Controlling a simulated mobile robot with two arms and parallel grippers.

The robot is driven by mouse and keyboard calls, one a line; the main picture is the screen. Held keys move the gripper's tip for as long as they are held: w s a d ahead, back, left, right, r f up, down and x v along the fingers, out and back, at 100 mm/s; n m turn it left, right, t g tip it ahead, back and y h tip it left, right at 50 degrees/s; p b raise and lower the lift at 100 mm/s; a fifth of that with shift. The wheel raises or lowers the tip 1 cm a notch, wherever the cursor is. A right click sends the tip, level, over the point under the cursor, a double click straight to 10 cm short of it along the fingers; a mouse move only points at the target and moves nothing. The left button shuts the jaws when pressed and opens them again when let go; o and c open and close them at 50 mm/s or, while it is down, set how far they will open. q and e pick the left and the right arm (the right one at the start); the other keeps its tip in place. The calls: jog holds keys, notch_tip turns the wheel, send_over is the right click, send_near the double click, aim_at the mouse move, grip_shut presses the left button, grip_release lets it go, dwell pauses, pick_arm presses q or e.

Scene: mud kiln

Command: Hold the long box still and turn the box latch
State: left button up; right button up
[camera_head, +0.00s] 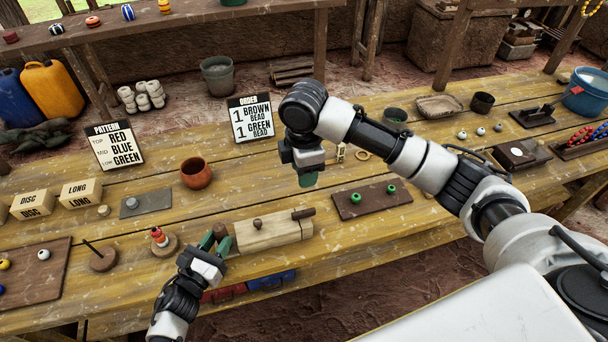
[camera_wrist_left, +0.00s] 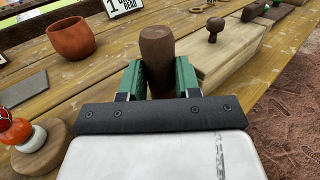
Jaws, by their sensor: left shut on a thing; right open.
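The long box (camera_head: 268,236) is a pale wooden block lying on the bench; it also shows in the left wrist view (camera_wrist_left: 228,55). A small brown knob (camera_head: 257,224) stands on its top, and a dark brown bar (camera_head: 303,213) lies across its right end. I cannot tell for certain which piece is the latch. My left gripper (camera_head: 214,238) is at the box's left end, its green fingers shut on a brown upright handle (camera_wrist_left: 157,50). My right gripper (camera_head: 307,180) is open and empty, pointing down, above the bench behind the box's right end.
A brown board with green beads (camera_head: 372,200) lies right of the box. A ring-stacked peg (camera_head: 160,240) stands left of my left gripper. A clay pot (camera_head: 196,173) and the order card (camera_head: 250,120) stand behind. The bench's front edge is close in front of the box.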

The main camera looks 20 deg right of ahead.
pick_arm(q)
jog(key=o, duration=1.1)
jog(key=shift+c, duration=0.2)
pick_arm(e)
jog(key=shift+r, duration=0.65)
pick_arm(q)
jog(key=shift+s, duration=0.1)
jog(key=v, duration=1.2)
